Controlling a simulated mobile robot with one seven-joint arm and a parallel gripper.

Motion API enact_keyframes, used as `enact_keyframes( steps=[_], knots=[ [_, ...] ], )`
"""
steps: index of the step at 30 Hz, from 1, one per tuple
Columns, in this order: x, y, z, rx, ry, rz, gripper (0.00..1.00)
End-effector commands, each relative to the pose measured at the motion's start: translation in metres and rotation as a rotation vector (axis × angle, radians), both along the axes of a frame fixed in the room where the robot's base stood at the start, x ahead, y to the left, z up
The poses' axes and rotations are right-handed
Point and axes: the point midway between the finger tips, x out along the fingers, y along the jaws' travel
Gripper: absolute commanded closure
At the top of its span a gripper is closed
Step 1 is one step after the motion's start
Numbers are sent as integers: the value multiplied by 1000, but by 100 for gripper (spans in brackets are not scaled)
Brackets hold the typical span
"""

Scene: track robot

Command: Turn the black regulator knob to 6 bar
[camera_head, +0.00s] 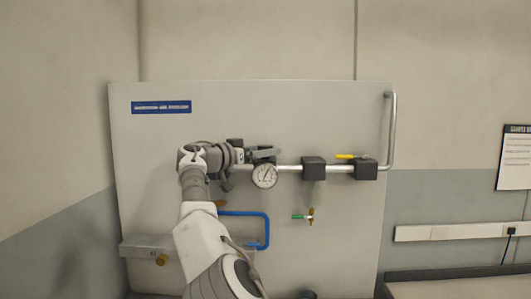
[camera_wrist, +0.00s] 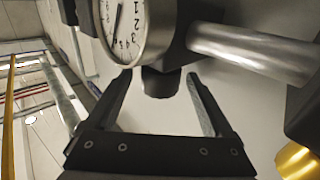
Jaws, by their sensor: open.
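The black regulator knob (camera_wrist: 160,82) shows in the wrist view, under the dark regulator body and between my two fingers. My gripper (camera_wrist: 163,88) is open around it, with a gap visible on the sides; I cannot tell whether either finger touches. In the head view my gripper (camera_head: 262,154) is at the pipe, just above the round white pressure gauge (camera_head: 264,176), and the knob is not clearly visible there. The gauge (camera_wrist: 125,25) also shows in the wrist view, cut off at the top. Its needle is visible, but I cannot read the pressure surely.
A metal pipe (camera_head: 337,168) runs right from the gauge through two black blocks (camera_head: 313,168). A yellow handle (camera_head: 346,156) sits at the right block. Below are a small green-handled valve (camera_head: 299,217) and a blue hose (camera_head: 267,228). The pale panel (camera_head: 345,235) stands behind.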

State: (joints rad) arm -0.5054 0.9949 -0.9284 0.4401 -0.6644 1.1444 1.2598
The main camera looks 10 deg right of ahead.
Motion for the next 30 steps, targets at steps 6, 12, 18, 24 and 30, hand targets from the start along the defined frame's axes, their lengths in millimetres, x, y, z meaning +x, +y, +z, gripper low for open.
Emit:
enact_keyframes(
  steps=[6,12,18,24,30],
  knots=[
    [-27,43,-4,1,-2,6,14],
    [-55,84,-3,1,-1,6,14],
    [-77,116,-2,0,0,4,14],
    [-88,132,-1,0,0,2,14],
    [-90,135,0,0,0,0,14]
  ],
)
